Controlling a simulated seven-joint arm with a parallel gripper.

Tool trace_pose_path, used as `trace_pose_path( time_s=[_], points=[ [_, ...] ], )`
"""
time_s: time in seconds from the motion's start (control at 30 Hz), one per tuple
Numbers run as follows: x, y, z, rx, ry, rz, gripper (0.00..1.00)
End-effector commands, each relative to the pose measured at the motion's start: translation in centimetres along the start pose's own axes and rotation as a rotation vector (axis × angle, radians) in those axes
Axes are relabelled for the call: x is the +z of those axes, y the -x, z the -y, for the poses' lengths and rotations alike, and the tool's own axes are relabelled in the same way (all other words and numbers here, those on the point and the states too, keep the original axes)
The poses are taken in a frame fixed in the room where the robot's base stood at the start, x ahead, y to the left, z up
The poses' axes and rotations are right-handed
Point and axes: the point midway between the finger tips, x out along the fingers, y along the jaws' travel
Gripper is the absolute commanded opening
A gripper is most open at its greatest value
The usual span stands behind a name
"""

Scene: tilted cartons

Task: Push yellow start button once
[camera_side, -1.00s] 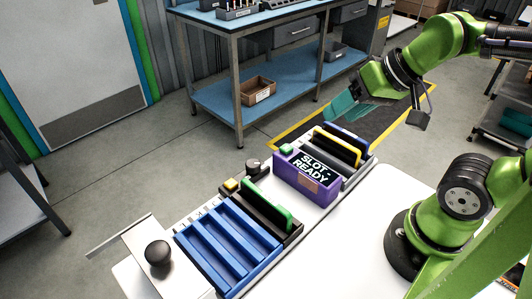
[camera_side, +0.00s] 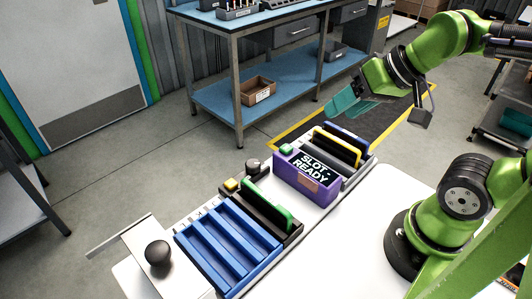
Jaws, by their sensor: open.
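The yellow start button (camera_side: 231,184) is a small yellow block on a dark base. It stands on the white work surface, behind the blue slotted tray and left of a dark round knob. My gripper (camera_side: 340,106) has teal fingers and hangs in the air at the upper right. It is open, with nothing seen between the fingers. It is well apart from the button, above and to the right of the purple box.
A purple box (camera_side: 303,191) reading "SLOT-READY" has a green button (camera_side: 286,149) beside it. A blue slotted tray (camera_side: 222,250), a green-edged holder (camera_side: 268,209), a dark knob (camera_side: 253,166), a black ball knob (camera_side: 158,253) and a yellow-edged holder (camera_side: 337,146) share the surface.

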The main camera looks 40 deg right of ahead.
Motion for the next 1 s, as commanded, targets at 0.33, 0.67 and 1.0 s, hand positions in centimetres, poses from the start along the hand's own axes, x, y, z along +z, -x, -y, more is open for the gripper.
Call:
trace_pose_path(
  time_s=[0.33, 0.67, 1.0],
  points=[
    [0.0, 0.0, 0.0, 0.0, 0.0, 0.0, 0.0],
    [0.0, 0.0, 0.0, 0.0, 0.0, 0.0, 0.0],
    [0.0, 0.0, 0.0, 0.0, 0.0, 0.0, 0.0]
  ],
)
